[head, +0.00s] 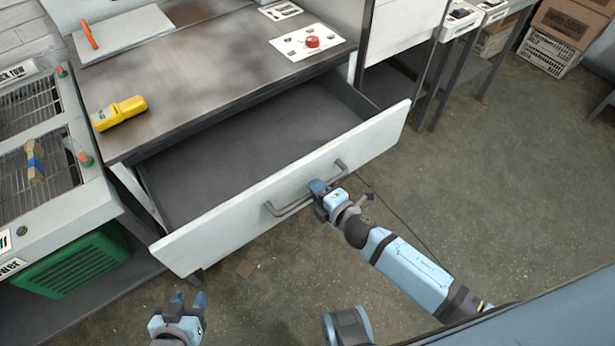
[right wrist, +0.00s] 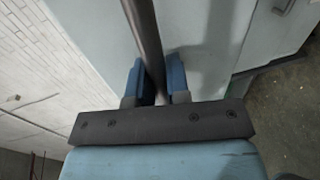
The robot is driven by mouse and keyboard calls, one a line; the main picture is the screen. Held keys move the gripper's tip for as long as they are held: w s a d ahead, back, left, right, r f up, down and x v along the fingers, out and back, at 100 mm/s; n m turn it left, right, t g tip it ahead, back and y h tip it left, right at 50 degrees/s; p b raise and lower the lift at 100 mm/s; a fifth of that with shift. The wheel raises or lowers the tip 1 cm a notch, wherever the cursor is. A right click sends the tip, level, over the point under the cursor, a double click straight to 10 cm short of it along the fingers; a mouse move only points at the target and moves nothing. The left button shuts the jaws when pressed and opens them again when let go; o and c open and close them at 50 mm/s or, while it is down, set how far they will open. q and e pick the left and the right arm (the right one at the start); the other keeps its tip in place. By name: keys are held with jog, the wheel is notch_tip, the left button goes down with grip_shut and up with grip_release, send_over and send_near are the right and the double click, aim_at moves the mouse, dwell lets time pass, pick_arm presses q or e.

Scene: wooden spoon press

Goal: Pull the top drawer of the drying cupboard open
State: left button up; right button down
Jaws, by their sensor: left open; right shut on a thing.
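The top drawer (head: 285,192) of the drying cupboard (head: 215,70) is pulled well out in the head view, and its empty grey inside shows. Its white front carries a long grey bar handle (head: 287,208). My right gripper (head: 322,188) is shut on this handle, right of its middle. In the right wrist view, the blue fingertips (right wrist: 160,80) stand on both sides of the dark handle bar (right wrist: 145,35). My left gripper (head: 187,302) is open and empty, low in the head view, in front of the drawer's left part and apart from it.
A yellow device (head: 118,113) and a white panel with a red button (head: 311,42) are on the cupboard top. A rack machine (head: 40,170) with a green crate (head: 75,262) below stands at the left. The floor (head: 500,180) at the right is clear.

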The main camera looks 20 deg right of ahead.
jog(key=shift+f+v, duration=0.15)
jog(key=shift+v, duration=0.7)
jog(key=shift+f+v, duration=0.2)
jog(key=shift+v, duration=0.6)
jog(key=shift+s, duration=0.1)
jog(key=c, duration=1.1)
grip_release()
jog(key=b+v, duration=0.1)
jog(key=v, duration=1.2)
jog(key=shift+s, duration=0.4)
jog(key=shift+d, duration=0.15)
